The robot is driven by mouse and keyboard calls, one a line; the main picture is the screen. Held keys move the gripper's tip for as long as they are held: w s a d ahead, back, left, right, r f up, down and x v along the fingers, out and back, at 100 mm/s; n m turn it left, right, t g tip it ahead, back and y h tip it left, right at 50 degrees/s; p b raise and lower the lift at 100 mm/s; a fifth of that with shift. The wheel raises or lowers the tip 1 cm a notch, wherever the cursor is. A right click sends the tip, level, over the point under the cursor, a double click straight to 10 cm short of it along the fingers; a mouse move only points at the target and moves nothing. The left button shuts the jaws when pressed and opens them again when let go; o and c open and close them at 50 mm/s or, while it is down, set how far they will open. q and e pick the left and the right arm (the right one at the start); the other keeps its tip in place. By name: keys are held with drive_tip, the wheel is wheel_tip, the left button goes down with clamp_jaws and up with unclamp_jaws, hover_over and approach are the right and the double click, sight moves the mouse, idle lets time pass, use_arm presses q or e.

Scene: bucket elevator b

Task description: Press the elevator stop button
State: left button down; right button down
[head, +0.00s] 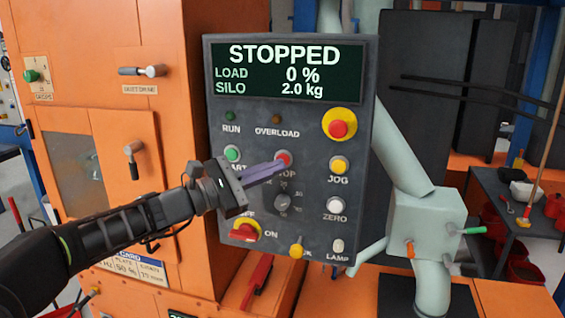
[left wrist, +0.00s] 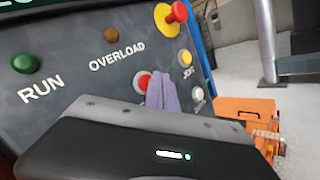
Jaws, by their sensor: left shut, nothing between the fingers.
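The grey control panel (head: 300,130) faces me; its display (head: 288,71) reads STOPPED, LOAD 0 %, SILO 2.0 kg. The red stop button (head: 283,158) sits in the middle of the panel. My left gripper (head: 283,166) is shut and empty, its purple fingertips at the lower edge of the stop button. In the left wrist view the red button (left wrist: 144,82) shows just left of the fingertips (left wrist: 160,80). I cannot tell whether they touch it. The fingers hide part of the label under the button. My right gripper is not in view.
Around the stop button are the green start button (head: 232,153), the yellow jog button (head: 338,166), the white zero button (head: 334,205) and a red-on-yellow mushroom button (head: 340,126). A red-and-yellow rotary switch (head: 245,230) sits below. An orange cabinet (head: 130,60) stands left.

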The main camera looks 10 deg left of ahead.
use_arm(q)
drive_tip(key=s+b, duration=0.2)
drive_tip(key=s, duration=0.3)
drive_tip(key=shift+a+b, duration=0.15)
drive_tip(key=shift+b, duration=0.15)
idle(0.6)
